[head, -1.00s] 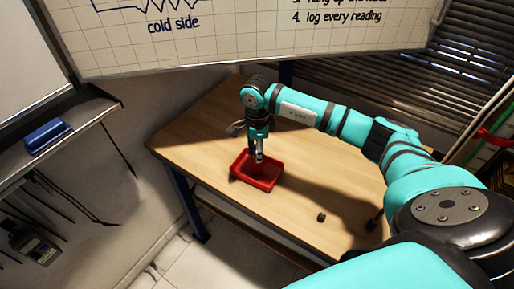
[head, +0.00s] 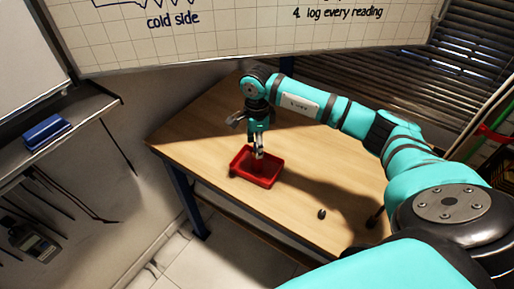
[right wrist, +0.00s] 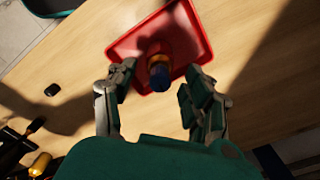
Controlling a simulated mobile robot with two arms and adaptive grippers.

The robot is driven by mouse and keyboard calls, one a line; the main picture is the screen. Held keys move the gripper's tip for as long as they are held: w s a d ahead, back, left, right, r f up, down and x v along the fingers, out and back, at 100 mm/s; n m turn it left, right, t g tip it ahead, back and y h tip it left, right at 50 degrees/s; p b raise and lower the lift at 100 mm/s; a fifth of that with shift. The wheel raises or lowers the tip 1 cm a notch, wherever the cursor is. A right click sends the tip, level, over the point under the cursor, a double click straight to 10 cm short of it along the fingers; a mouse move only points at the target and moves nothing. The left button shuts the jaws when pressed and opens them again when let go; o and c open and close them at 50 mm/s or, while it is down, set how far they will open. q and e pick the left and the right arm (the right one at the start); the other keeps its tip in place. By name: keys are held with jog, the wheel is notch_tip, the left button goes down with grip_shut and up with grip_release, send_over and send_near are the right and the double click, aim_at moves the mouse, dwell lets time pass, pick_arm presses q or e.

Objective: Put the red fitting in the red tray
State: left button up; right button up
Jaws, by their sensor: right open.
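The red tray (head: 272,182) stands on the wooden table below my right gripper (head: 258,154). My left gripper is out of view.
A small dark nut-like piece (head: 322,213) lies on the table (head: 200,130) right of the tray. A whiteboard (head: 250,35) stands behind the table. A ledge with a blue eraser (head: 46,131) is at left. The table around the tray is mostly clear.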

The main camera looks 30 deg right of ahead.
notch_tip(320, 180, up, 10)
jog(key=b, duration=0.2)
jog(key=shift+r, duration=0.15)
dwell(0.4)
